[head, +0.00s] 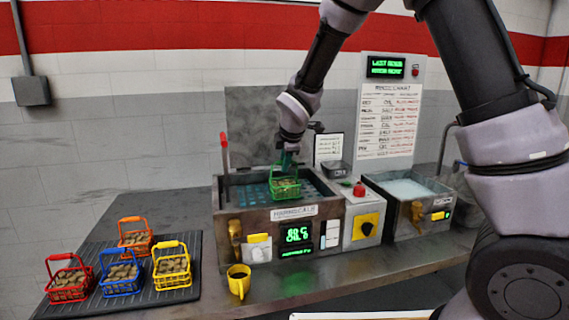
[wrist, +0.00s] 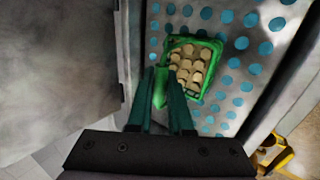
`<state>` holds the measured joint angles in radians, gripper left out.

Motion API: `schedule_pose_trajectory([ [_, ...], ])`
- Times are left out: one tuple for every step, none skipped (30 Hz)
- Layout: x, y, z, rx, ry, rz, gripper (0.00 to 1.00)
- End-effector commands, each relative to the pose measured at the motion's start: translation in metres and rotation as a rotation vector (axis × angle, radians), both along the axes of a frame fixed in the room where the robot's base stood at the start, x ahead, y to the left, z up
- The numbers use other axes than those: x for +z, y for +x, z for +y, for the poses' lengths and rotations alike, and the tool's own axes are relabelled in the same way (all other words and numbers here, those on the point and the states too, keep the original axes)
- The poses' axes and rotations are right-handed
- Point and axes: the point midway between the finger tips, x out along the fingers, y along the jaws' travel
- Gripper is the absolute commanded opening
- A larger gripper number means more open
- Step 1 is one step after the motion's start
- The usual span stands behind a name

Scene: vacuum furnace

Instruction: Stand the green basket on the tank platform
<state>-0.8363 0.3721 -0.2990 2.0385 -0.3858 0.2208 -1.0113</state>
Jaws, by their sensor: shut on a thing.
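The green basket (head: 286,188) holds several tan pieces and is at the middle tank, over its perforated platform (head: 254,194). In the wrist view the basket (wrist: 192,68) shows above the platform with blue holes (wrist: 235,103). I cannot tell whether its bottom touches the platform. My gripper (head: 287,158) points down over the tank, shut on the basket's green handle. In the wrist view my gripper (wrist: 168,92) has its two dark green fingers at the handle, beside the basket's near left side.
Red (head: 68,290), blue (head: 121,284), yellow (head: 172,276) and orange (head: 135,246) baskets stand on a black ribbed mat at the left. A yellow mug (head: 239,284) stands before the tank. A raised lid (head: 262,125) is behind it. A second tank (head: 404,192) is to the right.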

Motion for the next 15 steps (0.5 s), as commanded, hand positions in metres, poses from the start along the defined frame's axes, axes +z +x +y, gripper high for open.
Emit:
schedule_pose_trajectory([
  [-0.0011,0.0002,0.0002,0.000,0.000,-0.001,0.00],
  [-0.0018,0.0000,-0.0001,0.000,0.000,0.000,0.26],
  [-0.0016,0.0000,-0.0001,0.000,0.000,0.000,0.41],
  [-0.0015,-0.0001,0.0000,0.000,0.000,0.000,0.48],
  [-0.0015,-0.0001,-0.0001,0.000,0.000,0.000,0.48],
  [-0.0015,-0.0001,-0.0001,0.000,0.000,0.000,0.48],
  [-0.0015,-0.0001,0.0000,0.000,0.000,0.000,0.48],
  [-0.0015,-0.0001,0.0000,0.000,0.000,0.001,0.48],
  [-0.0014,-0.0001,0.0000,0.000,0.000,0.000,0.48],
  [-0.0014,-0.0001,0.0000,0.000,0.000,0.001,0.48],
  [-0.0014,-0.0001,0.0000,0.000,0.000,0.001,0.48],
  [-0.0013,-0.0001,0.0000,0.000,0.000,0.000,0.48],
  [-0.0008,-0.0001,0.0000,0.000,0.000,0.000,0.48],
  [0.0002,0.0000,0.0000,0.000,0.000,0.000,0.48],
  [0.0024,-0.0006,-0.0001,0.000,0.000,0.000,0.48],
])
